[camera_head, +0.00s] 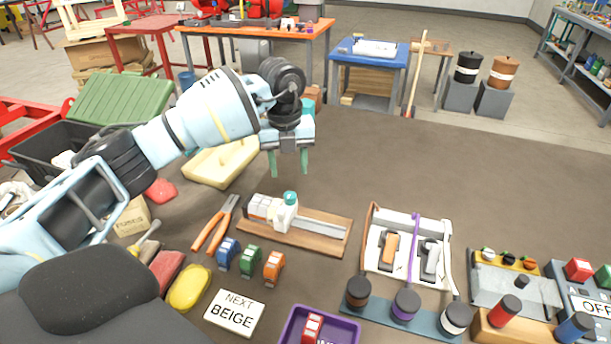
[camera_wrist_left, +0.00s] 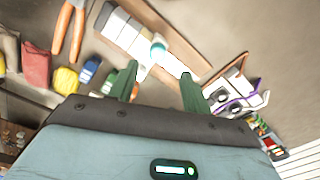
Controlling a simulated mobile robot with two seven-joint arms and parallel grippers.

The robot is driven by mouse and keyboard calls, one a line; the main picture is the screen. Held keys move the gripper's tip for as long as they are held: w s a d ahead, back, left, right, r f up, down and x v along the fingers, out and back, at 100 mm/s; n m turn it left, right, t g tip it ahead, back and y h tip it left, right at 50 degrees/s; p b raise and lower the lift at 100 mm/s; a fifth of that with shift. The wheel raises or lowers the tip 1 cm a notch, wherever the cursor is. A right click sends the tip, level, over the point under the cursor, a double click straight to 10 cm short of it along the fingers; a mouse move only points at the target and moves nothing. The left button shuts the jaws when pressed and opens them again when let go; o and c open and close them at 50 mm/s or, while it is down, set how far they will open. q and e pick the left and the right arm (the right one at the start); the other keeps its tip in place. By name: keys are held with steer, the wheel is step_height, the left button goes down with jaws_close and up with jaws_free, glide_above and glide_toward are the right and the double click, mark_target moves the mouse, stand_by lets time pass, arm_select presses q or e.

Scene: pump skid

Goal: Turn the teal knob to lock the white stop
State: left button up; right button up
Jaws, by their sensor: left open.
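The teal knob (camera_head: 290,198) sits on top of the white stop (camera_head: 284,216), which is on a metal rail on a brown wooden board (camera_head: 262,239). Several grey and white blocks (camera_head: 259,207) stand on the rail, left of the stop. My left gripper (camera_head: 288,172) is above and behind the knob, pointing down, with its two green fingers apart and nothing between them. In the left wrist view the knob (camera_wrist_left: 158,48) and the white stop (camera_wrist_left: 170,62) lie beyond the open fingertips (camera_wrist_left: 160,75). My right gripper is not in view.
Orange-handled pliers (camera_head: 215,225) lie left of the board. Blue, green and orange blocks (camera_head: 250,261) and a "NEXT BEIGE" card (camera_head: 234,312) are in front. A white tray with switches (camera_head: 408,248) stands to the right.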

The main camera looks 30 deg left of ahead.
mark_target(289, 194)
arm_select(q)
steer(key=shift+s+r, duration=0.15)
steer(key=shift+s, duration=0.2)
steer(key=shift+f, duration=0.35)
step_height(289, 194, down, 6)
steer(key=shift+r, duration=0.1)
steer(key=shift+f, duration=0.65)
steer(key=c, duration=1)
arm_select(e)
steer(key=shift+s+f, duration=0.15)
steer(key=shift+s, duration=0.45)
